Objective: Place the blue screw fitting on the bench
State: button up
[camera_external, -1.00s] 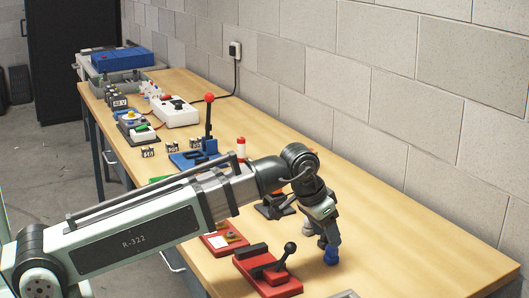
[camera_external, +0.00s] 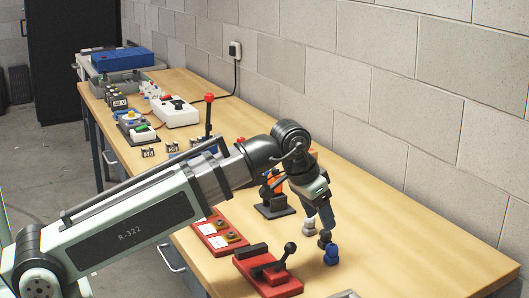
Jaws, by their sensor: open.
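The blue screw fitting (camera_external: 331,256) stands on the wooden bench (camera_external: 400,245) near its front right part, and looks upright. A whitish small piece (camera_external: 309,224) and a dark small piece (camera_external: 324,240) stand in a row with the blue fitting, close under my gripper.
A red base with a black lever (camera_external: 268,275) lies left of the fitting. A red plate with white labels (camera_external: 220,236) and an orange device on a black base (camera_external: 273,208) are farther left. The bench to the right is clear, up to the block wall (camera_external: 430,120).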

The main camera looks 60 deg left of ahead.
aim_at(331, 245)
jog(key=shift+r, duration=0.1)
jog(key=shift+w+d+x, duration=0.1)
jog(key=shift+d+x, duration=0.05)
jog(key=shift+x, duration=1.65)
jog(key=shift+w+d+x, duration=0.1)
jog(key=shift+d+x, duration=0.05)
jog(key=shift+x, duration=1.65)
jog(key=shift+w+a+f, duration=0.1)
jog(key=shift+f, duration=0.4)
jog(key=shift+w+a+f, duration=0.1)
jog(key=shift+f, duration=0.35)
jog(key=shift+x, duration=1.65)
jog(key=shift+a, duration=0.1)
jog(key=c, duration=1.1)
jog(key=shift+r, duration=0.1)
jog(key=shift+c, duration=0.2)
